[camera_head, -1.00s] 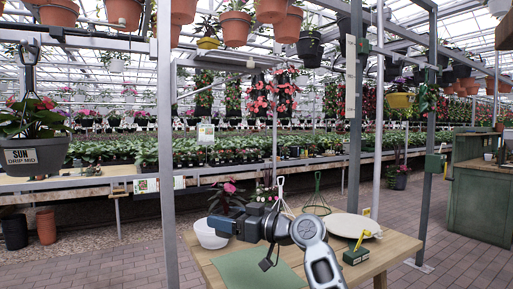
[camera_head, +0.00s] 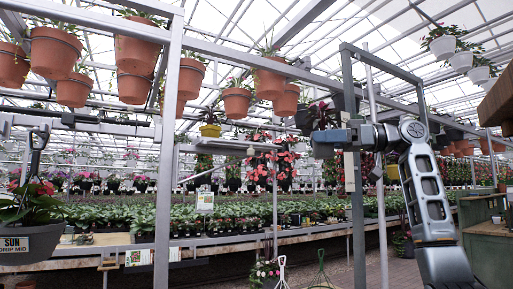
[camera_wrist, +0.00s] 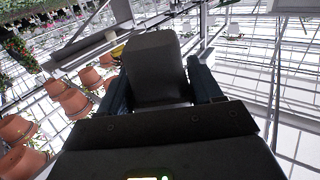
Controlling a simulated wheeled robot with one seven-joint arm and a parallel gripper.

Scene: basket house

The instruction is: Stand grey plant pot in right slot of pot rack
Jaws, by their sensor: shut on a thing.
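My gripper (camera_head: 336,137) is raised high among the hanging pots, to the right of the view's middle. In the wrist view its dark blue fingers (camera_wrist: 160,92) are shut on the grey plant pot (camera_wrist: 156,58), one on each side. The pot looks dark grey with a rounded far edge. In the head view the held pot is hard to separate from a dark hanging pot and leaves around the fingers. I cannot make out the pot rack or its right slot for certain in either view.
Terracotta pots (camera_head: 133,55) hang overhead at the left, with a yellow pot (camera_head: 210,130) farther right. A grey metal post (camera_head: 355,200) stands close to my gripper. A dark pot with a SUN sign (camera_head: 28,240) hangs at the far left. Planted benches stretch behind.

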